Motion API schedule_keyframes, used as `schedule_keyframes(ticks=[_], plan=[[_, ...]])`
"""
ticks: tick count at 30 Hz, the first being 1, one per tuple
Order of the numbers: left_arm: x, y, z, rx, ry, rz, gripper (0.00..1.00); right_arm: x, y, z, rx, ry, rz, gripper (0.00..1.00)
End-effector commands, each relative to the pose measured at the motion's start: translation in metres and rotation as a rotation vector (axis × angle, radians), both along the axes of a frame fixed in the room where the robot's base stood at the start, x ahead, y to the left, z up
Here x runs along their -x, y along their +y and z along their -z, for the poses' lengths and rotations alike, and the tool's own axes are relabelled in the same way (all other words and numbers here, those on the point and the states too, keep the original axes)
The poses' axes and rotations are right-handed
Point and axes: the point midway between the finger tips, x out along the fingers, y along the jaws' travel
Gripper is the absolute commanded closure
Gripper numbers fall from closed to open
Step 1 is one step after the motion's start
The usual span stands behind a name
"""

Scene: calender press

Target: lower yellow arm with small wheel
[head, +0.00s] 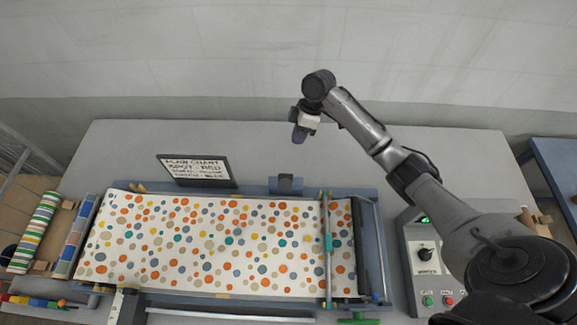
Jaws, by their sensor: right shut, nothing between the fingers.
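The calender press has a blue frame (262,190) with a dotted sheet (215,245) stretched across its bed. A small yellow part (137,187) shows at the far left edge of the bed; it is too small to tell whether it is the yellow arm, and I cannot make out a small wheel. My right gripper (299,134) is shut and empty, with dark fingertips pointing down, above the grey table behind the press. It is apart from the press and well to the right of the yellow part. My left gripper is out of view.
A framed sign (197,171) stands behind the press. A control box (427,258) with a black knob and coloured buttons stands at the right, beside my right arm.

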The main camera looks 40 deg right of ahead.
Motion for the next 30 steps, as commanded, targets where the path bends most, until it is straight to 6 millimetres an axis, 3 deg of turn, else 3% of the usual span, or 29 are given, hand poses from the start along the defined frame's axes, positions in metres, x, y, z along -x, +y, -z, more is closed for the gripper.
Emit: schedule_keyframes(ticks=[6, 18, 23, 30], plan=[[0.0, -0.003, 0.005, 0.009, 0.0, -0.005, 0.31, -0.014, -0.019, -0.023, -0.049, -0.015, -0.017, 1.0], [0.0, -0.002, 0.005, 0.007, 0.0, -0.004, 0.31, -0.014, -0.019, -0.025, -0.054, -0.016, -0.018, 1.0], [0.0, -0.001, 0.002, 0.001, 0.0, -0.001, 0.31, -0.014, -0.014, -0.016, -0.055, -0.013, -0.018, 1.0], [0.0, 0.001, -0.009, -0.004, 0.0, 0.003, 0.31, -0.012, 0.006, 0.019, -0.057, -0.012, -0.019, 1.0]])
